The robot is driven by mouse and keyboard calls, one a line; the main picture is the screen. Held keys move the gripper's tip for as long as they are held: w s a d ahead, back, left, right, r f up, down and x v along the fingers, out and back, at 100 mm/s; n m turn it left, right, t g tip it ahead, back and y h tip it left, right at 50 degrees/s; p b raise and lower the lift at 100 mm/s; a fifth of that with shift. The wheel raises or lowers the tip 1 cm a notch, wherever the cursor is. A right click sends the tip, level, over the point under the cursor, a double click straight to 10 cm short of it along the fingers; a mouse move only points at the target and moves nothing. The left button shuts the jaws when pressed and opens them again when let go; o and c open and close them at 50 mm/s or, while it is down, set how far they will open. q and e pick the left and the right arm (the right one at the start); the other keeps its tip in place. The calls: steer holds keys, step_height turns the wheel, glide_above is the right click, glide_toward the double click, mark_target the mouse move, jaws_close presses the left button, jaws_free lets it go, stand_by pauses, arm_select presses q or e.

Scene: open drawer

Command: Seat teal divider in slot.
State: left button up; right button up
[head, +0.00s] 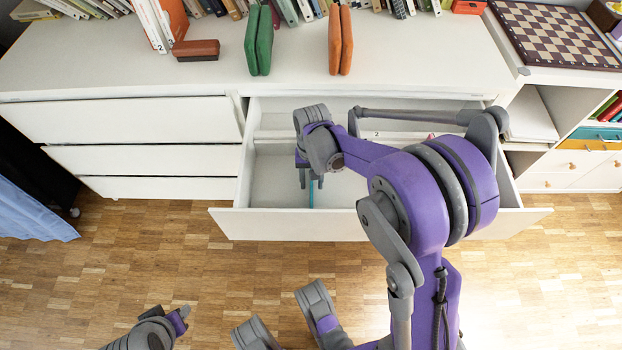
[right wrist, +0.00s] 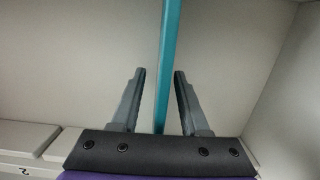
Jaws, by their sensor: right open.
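The teal divider (head: 311,196) stands edge-on inside the open drawer (head: 290,224), mostly hidden behind my right arm in the head view. In the right wrist view the divider (right wrist: 168,60) runs as a straight strip between the fingers of my right gripper (right wrist: 160,100). These fingers are open, with a gap on each side of the strip. In the head view my right gripper (head: 311,183) points down into the drawer. The slot is not visible, and I cannot tell how the divider's lower edge sits. My left gripper (head: 184,312) is low over the floor, away from the drawer; its jaws are unclear.
The drawer's back shows a small label "2" (head: 376,134). The white dresser top (head: 200,85) holds books, green (head: 258,42) and orange (head: 340,42) upright pieces and a brown block (head: 196,50). A chessboard (head: 555,35) lies at the right. The wooden floor (head: 120,250) in front is clear.

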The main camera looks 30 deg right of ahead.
jaws_close()
steer(key=shift+r, duration=0.1)
stand_by(1.2)
